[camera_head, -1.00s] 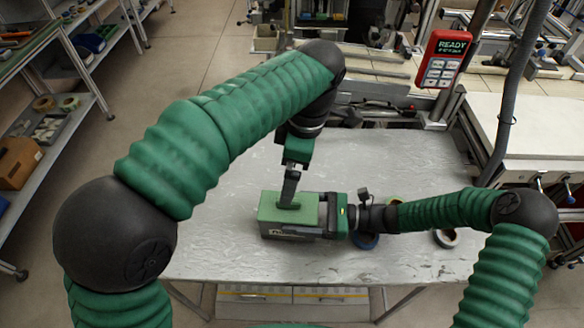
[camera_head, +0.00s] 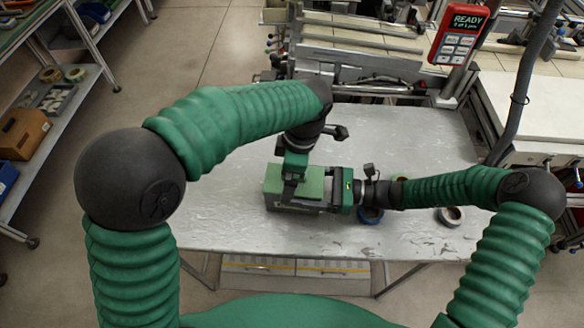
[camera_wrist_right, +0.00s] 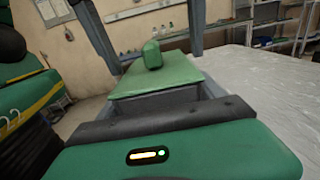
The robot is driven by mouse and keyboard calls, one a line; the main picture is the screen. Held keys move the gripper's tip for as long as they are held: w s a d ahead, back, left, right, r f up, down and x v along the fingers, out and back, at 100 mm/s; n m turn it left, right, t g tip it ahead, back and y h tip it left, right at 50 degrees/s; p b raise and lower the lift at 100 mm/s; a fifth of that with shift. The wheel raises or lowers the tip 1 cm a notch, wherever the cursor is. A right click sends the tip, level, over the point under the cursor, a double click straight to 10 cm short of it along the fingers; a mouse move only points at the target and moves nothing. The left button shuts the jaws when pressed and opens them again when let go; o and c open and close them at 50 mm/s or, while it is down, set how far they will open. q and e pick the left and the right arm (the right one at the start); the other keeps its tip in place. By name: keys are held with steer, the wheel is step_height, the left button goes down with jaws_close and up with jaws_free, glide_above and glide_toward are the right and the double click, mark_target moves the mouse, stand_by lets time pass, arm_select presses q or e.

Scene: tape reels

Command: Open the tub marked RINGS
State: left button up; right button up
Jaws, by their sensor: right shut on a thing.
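A grey tub (camera_head: 297,207) with a flat green lid (camera_head: 312,182) stands on the table. Its front label is too small to read. The lid (camera_wrist_right: 155,80) lies on the tub (camera_wrist_right: 160,106) in the right wrist view, with a green knob (camera_wrist_right: 152,55) on top. My right gripper (camera_head: 335,190) comes in from the right and is shut on the tub's body. My left gripper (camera_head: 288,192) points down over the lid.
The grey table (camera_head: 220,215) is clear to the left of the tub. A red panel (camera_head: 460,35) reading READY stands behind on a post.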

arm_select(q)
steer(key=shift+c, duration=0.4)
steer(key=c, duration=1.4)
steer(key=shift+c, duration=0.2)
steer(key=shift+r, duration=0.2)
steer(key=shift+r, duration=0.95)
steer(key=shift+r, duration=2)
arm_select(e)
steer(key=o, duration=2.1)
